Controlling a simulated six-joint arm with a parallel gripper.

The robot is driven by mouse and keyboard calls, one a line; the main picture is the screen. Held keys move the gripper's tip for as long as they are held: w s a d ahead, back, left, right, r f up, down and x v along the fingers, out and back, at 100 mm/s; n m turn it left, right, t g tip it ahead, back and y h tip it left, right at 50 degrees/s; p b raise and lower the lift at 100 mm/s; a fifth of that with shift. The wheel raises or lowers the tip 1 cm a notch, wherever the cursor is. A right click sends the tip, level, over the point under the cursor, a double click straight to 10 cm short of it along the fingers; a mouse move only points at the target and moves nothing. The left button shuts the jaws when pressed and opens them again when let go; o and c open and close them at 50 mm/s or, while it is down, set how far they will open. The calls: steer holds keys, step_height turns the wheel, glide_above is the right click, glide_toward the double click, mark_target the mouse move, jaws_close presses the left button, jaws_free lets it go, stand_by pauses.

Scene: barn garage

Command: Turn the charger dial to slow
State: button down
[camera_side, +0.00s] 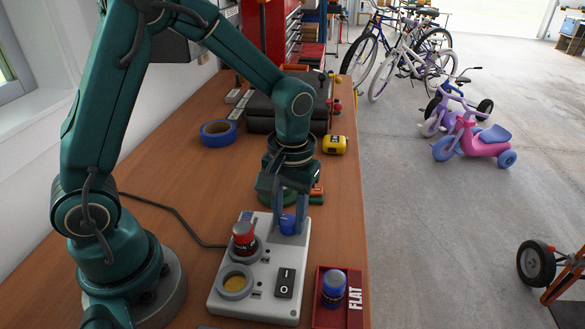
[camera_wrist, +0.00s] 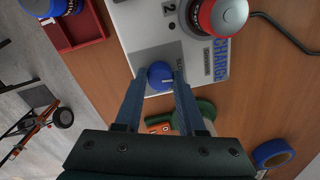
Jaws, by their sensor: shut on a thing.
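The charger (camera_side: 262,262) is a light grey box on the wooden bench. Its blue dial (camera_side: 288,223) sits at the far right corner of the panel, and it also shows in the wrist view (camera_wrist: 160,76). My gripper (camera_side: 289,215) points down over the dial, with a finger on either side of it. In the wrist view my gripper (camera_wrist: 156,85) is shut on the dial. A pale pointer mark shows on the dial's top.
A red tray (camera_side: 325,312) marked FLAT holds a blue-topped cylinder (camera_side: 334,287). Blue tape (camera_side: 218,133) and a yellow object (camera_side: 335,144) lie farther back.

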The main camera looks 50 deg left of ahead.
mark_target(290, 220)
steer(key=shift+n, duration=0.7)
steer(key=c, duration=0.5)
jaws_free()
steer(key=shift+w+d+r, duration=0.1)
steer(key=shift+r, duration=2.5)
